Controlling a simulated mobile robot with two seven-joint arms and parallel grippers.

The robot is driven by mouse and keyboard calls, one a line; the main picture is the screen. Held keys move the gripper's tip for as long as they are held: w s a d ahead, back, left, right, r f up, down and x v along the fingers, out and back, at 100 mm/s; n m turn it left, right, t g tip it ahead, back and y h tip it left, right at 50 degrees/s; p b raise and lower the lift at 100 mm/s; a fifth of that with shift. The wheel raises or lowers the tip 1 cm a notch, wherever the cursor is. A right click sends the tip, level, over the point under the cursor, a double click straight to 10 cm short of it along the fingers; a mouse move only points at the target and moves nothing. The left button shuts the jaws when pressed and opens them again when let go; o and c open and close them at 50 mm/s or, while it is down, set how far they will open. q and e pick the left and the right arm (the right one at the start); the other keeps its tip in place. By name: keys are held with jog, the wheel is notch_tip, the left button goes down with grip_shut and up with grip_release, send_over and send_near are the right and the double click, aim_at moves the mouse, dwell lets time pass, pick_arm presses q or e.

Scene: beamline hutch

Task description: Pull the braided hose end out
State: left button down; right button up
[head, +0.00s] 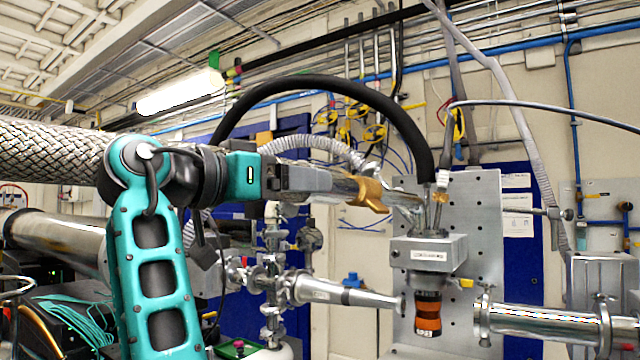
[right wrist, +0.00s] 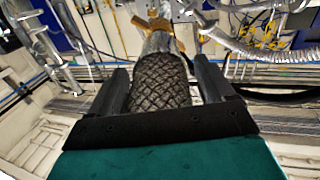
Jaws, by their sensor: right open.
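The braided hose (head: 50,152) comes in from the left in the head view and passes behind my teal arm. Its end meets a shiny metal tube (head: 342,186) with a brass-coloured clamp (head: 368,195). My right gripper (head: 322,181) lies along the hose end, which is hidden behind it in the head view. In the right wrist view the hose (right wrist: 160,82) runs between the two dark fingers of my open gripper (right wrist: 160,72), one finger on each side. The metal tube (right wrist: 158,42) and clamp (right wrist: 155,25) lie just beyond. My left gripper is not in view.
A thick black hose (head: 330,85) arches above the gripper. A grey block with an orange-black cylinder (head: 428,313) hangs from a perforated metal plate (head: 478,215) at right. Steel beam pipes (head: 540,322) and a valve assembly (head: 272,265) stand below. Free air lies above the hose.

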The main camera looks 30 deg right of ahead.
jog(key=d, duration=0.3)
jog(key=w+d, duration=0.1)
jog(key=d, duration=0.1)
jog(key=shift+d, duration=0.25)
jog(key=shift+c, duration=0.5)
